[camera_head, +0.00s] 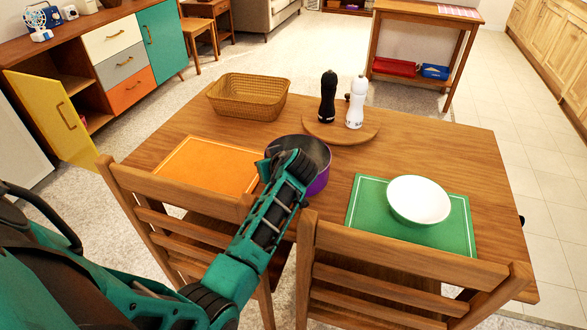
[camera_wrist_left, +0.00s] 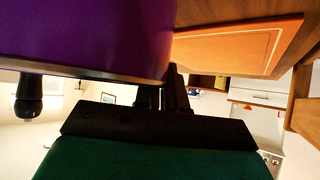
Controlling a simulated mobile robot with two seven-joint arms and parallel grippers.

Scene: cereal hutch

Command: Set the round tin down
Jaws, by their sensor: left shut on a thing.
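The round tin (camera_head: 319,182) is purple outside with a dark grey inside, and looks upright and open at the top. It is at the middle of the wooden table, between the orange mat (camera_head: 205,165) and the green mat (camera_head: 362,205). My left gripper (camera_head: 286,160) is shut on its near left wall. The left wrist view, which is upside down, shows the tin's purple side (camera_wrist_left: 90,40) close to the dark fingers (camera_wrist_left: 172,92). My arm hides part of the tin, and I cannot tell whether its base touches the table. My right gripper is not in view.
A white bowl (camera_head: 418,199) is on the green mat. A wicker basket (camera_head: 247,97) is at the back left. A round board (camera_head: 341,132) behind the tin holds a black mill (camera_head: 327,98) and a white mill (camera_head: 356,102). Two chairs (camera_head: 405,255) line the near edge.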

